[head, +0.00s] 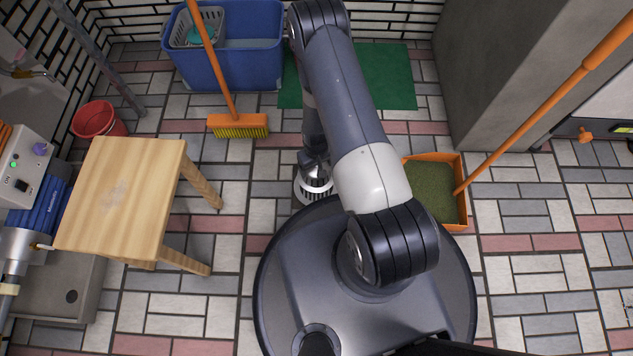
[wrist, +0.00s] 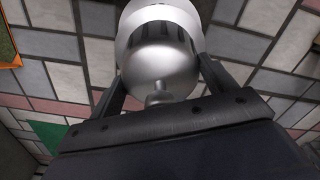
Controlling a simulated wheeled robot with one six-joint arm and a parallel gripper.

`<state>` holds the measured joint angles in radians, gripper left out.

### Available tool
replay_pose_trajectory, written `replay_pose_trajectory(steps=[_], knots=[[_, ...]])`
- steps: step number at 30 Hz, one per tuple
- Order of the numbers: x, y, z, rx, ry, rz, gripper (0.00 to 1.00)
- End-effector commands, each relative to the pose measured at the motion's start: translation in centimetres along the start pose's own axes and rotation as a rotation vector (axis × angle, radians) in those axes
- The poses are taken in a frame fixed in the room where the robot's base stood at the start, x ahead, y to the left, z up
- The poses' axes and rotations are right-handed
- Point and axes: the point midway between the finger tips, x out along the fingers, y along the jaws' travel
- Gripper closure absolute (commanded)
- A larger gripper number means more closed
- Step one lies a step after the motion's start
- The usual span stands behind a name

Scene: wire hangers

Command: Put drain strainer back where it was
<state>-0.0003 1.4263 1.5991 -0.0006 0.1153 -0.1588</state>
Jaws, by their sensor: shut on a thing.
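The drain strainer (wrist: 160,62) is a shiny silver metal piece with a rounded body, a pale rim and a small knob. It fills the upper middle of the wrist view, between the two dark fingers of my gripper (wrist: 161,92). The gripper is shut on it, apparently at the knob. In the head view the strainer (head: 316,190) shows below my gripper (head: 315,172), just beyond my round base, with slotted sides over the tiled floor. I cannot tell whether it touches the floor. No drain opening is clearly visible; my arm and base hide part of the floor there.
An orange tray (head: 462,208) with a green pad stands right of my arm. A broom (head: 238,122), blue tub (head: 230,70) and green mat (head: 390,72) lie beyond. A wooden stool (head: 120,190) and red bucket (head: 98,118) stand left. Tiles between stool and arm are clear.

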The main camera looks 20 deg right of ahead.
Motion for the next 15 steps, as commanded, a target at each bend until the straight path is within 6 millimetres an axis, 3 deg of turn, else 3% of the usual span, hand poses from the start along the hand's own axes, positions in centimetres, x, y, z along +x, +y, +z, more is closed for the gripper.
replay_pose_trajectory(steps=[6, 15], knots=[[4.5, 0.0, 0.1, 0.0, -0.002, 0.0, 0.48], [8.0, 0.0, 0.0, 0.001, -0.001, 0.0, 0.48]])
